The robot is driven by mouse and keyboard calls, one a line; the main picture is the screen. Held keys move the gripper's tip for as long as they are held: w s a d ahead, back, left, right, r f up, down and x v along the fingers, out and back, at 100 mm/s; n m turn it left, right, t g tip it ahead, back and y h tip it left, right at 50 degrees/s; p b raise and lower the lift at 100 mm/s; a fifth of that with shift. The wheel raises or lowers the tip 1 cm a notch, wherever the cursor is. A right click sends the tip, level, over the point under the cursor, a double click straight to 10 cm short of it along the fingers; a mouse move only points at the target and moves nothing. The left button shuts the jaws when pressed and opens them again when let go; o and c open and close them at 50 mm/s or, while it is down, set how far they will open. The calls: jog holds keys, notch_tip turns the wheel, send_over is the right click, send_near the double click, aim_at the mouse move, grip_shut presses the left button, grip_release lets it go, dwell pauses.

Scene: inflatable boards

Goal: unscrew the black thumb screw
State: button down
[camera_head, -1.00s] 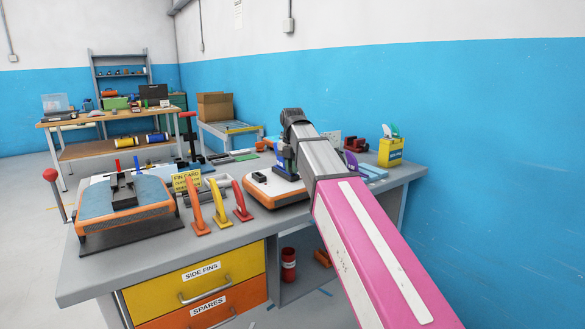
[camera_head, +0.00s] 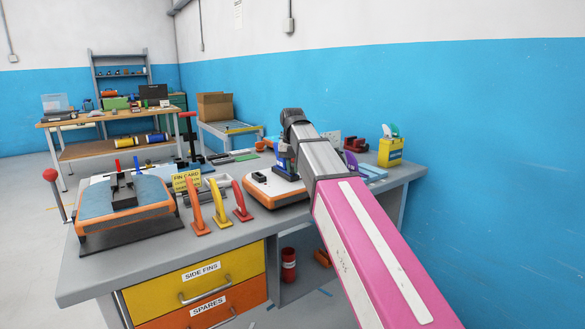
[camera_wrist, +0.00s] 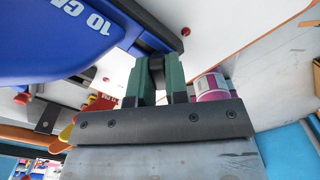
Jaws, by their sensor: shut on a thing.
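In the wrist view, the two green fingers of my gripper (camera_wrist: 157,64) are closed on the black thumb screw (camera_wrist: 157,72), which shows as a small dark piece between them. A dark part joins there to the blue body (camera_wrist: 75,35) with white lettering, which fills the upper left. The white board surface (camera_wrist: 215,40) lies behind the fingertips. In the head view, my arm hides the gripper and the screw. The white and orange board (camera_head: 272,190) shows beside my wrist on the bench. The screw's threads and seat are hidden.
On the grey bench (camera_head: 90,283), orange, yellow and red fins (camera_head: 221,203) stand just left of the board. A blue and orange board in a black stand (camera_head: 125,200) is farther left.

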aim_at(292, 166)
jog(key=c, duration=1.1)
grip_release()
jog(key=shift+f, duration=0.1)
jog(key=shift+o, duration=0.2)
jog(key=shift+r, duration=0.2)
jog(key=shift+r, duration=2.4)
jog(key=shift+m, duration=2.1)
